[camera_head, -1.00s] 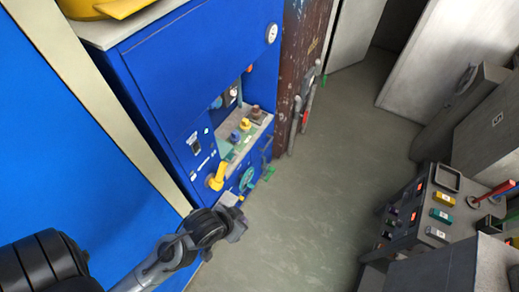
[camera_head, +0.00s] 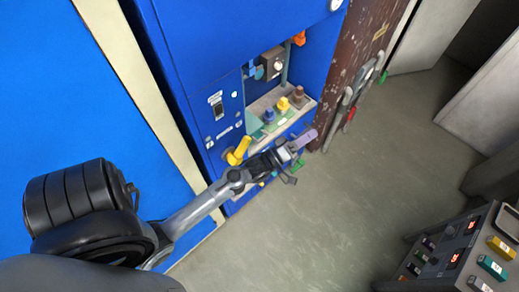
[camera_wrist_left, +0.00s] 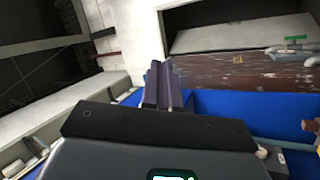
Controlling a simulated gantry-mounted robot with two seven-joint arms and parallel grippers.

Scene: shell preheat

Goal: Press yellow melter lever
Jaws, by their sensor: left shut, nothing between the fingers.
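A yellow lever (camera_head: 238,150) sticks out of the lower front of the blue machine (camera_head: 200,40) in the head view. My left arm reaches in from the lower left. My left gripper (camera_head: 305,139) is just right of the lever, in front of the machine's small shelf. Its fingers are shut and empty; I cannot tell if they touch anything. In the left wrist view the shut fingers (camera_wrist_left: 162,85) point toward the rusty brown panel, and the yellow lever does not show. My right gripper is not in view.
Blue, yellow and brown knobs stand on the machine's shelf (camera_head: 262,104). A rusty brown post (camera_head: 362,50) with grey handles (camera_head: 345,105) stands to the right. A grey control console (camera_head: 455,250) is at the lower right. The floor between is clear.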

